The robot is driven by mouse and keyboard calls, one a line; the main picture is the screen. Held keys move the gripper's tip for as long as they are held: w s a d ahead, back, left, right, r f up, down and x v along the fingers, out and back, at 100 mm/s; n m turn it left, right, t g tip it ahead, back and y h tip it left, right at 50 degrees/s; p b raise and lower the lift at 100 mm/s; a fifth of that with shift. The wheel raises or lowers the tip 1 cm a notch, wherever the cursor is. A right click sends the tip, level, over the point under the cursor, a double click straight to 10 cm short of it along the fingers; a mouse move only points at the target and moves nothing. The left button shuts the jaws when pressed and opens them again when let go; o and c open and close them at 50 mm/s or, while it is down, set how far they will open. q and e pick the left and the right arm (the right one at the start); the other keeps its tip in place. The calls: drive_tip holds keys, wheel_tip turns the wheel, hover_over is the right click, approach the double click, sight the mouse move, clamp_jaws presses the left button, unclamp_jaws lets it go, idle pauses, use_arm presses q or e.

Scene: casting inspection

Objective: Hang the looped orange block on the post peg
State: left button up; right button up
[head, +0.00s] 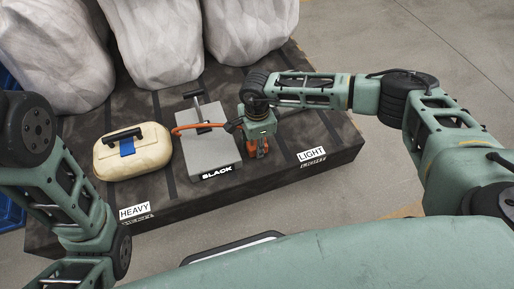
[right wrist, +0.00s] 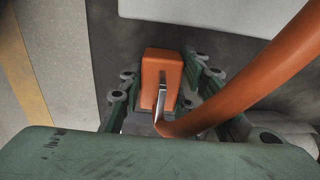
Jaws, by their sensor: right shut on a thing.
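The orange block (head: 262,148) is under my right gripper (head: 258,138) in the head view, near the front right of the grey plate. In the right wrist view, the orange block (right wrist: 162,75) sits between the two fingers of my right gripper (right wrist: 165,85), which is shut on it. Its orange loop (head: 190,127) stretches left over the grey plate; it also curves up the right of the wrist view (right wrist: 262,80). A dark post with a peg (head: 197,106) stands on the plate. I cannot tell whether the loop is around it. My left gripper is out of view.
The grey plate (head: 217,158) marked SLACK lies on a dark platform (head: 284,178) with HEAVY and LIGHT labels. A cream case (head: 150,155) with a black handle is left of it. Large pale sacks (head: 155,40) stand behind. Floor is clear at right.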

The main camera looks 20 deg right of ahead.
drive_tip(key=shift+f, duration=0.1)
drive_tip(key=shift+f, duration=0.1)
drive_tip(key=shift+f, duration=0.15)
drive_tip(key=o, duration=1.2)
drive_tip(key=shift+c, duration=0.2)
